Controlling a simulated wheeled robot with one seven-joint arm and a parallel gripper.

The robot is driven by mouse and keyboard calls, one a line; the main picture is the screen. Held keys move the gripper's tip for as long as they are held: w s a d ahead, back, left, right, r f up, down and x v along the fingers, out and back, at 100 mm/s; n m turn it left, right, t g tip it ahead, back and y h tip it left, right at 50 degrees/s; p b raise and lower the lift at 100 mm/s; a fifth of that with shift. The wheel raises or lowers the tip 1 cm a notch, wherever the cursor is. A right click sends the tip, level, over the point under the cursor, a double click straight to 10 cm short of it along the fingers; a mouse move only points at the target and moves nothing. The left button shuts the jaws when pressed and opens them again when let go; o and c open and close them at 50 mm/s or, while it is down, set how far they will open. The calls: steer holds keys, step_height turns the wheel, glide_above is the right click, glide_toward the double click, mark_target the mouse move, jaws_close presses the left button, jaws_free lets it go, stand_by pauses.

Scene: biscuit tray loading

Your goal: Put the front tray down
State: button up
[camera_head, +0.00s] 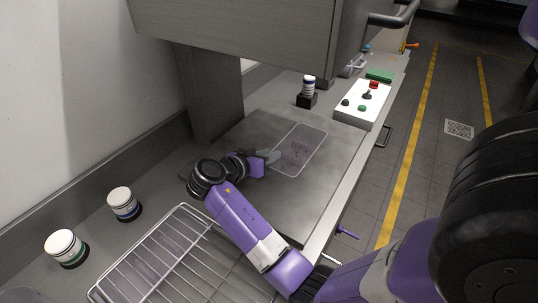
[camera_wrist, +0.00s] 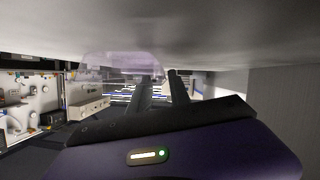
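A clear, see-through tray (camera_head: 313,149) lies level over the grey metal worktop (camera_head: 338,172), and looks empty. I cannot tell whether its bottom touches the worktop. My gripper (camera_head: 270,157) is at the tray's left side, its grey fingers over that edge. In the wrist view, which looks upside down, the tray (camera_wrist: 122,63) hangs near the grey surface. The fingers of my gripper (camera_wrist: 166,80) are close together there, with the tray's wall seeming to lie between them. The exact contact is small and blurred.
A wire rack (camera_head: 165,250) lies at the front left. A dark-based jar (camera_head: 308,88) and a white control box (camera_head: 363,105) stand behind the tray. A grey cabinet (camera_head: 260,40) overhangs the back.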

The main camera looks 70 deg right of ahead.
steer(key=p+v, duration=0.2)
steer(key=v, duration=1)
steer(key=shift+f, duration=0.15)
